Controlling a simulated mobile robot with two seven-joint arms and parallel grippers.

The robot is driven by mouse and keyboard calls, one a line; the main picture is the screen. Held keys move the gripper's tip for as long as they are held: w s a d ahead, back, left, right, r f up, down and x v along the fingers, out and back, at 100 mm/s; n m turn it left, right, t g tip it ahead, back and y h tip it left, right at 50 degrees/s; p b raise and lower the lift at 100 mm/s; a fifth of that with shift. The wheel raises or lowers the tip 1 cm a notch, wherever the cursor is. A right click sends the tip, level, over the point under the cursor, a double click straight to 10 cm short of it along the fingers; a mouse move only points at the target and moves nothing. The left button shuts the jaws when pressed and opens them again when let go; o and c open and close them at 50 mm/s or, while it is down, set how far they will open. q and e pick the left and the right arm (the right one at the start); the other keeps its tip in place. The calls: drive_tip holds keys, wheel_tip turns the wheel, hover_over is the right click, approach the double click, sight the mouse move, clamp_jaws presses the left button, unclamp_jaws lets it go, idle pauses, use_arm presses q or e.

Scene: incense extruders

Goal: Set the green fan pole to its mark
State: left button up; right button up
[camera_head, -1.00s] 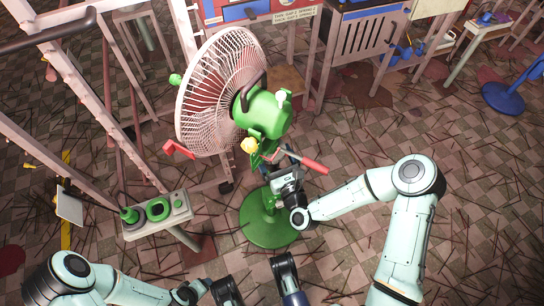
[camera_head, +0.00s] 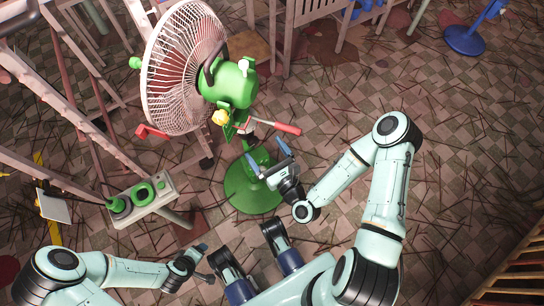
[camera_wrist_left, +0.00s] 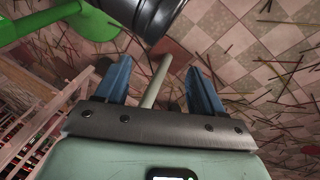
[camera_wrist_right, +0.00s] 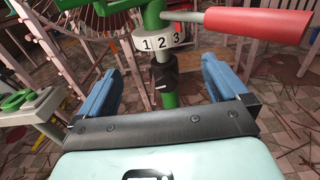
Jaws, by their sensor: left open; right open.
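The fan has a white cage (camera_head: 185,70), a green motor head (camera_head: 232,84) and a round green base (camera_head: 250,190) on the floor. Its green pole shows in the right wrist view (camera_wrist_right: 168,99), with a black collar (camera_wrist_right: 163,66). Above it, a white ring (camera_wrist_right: 161,42) bears the numbers 1, 2 and 3. A red-handled lever (camera_wrist_right: 262,24) sticks out to the right. My right gripper (camera_head: 268,157) is open and apart from the pole, which lines up between its fingers. My left gripper (camera_head: 203,259) is open and empty, low and left of the base.
A small pale bench (camera_head: 160,198) with green parts stands left of the fan. A pink frame (camera_head: 70,110) rises behind it at left. A blue stand (camera_head: 463,40) is far right.

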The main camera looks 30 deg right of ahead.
use_arm(q)
drive_tip(key=shift+g+h, duration=0.3)
drive_tip(key=shift+g, duration=0.4)
drive_tip(key=s+r, duration=0.1)
drive_tip(key=s+d+r+p, duration=0.1)
drive_tip(key=s+d+p, duration=0.1)
drive_tip(key=s, duration=0.1)
drive_tip(key=shift+s+r, duration=0.1)
drive_tip(key=shift+r, duration=0.3)
use_arm(e)
drive_tip(key=s, duration=0.3)
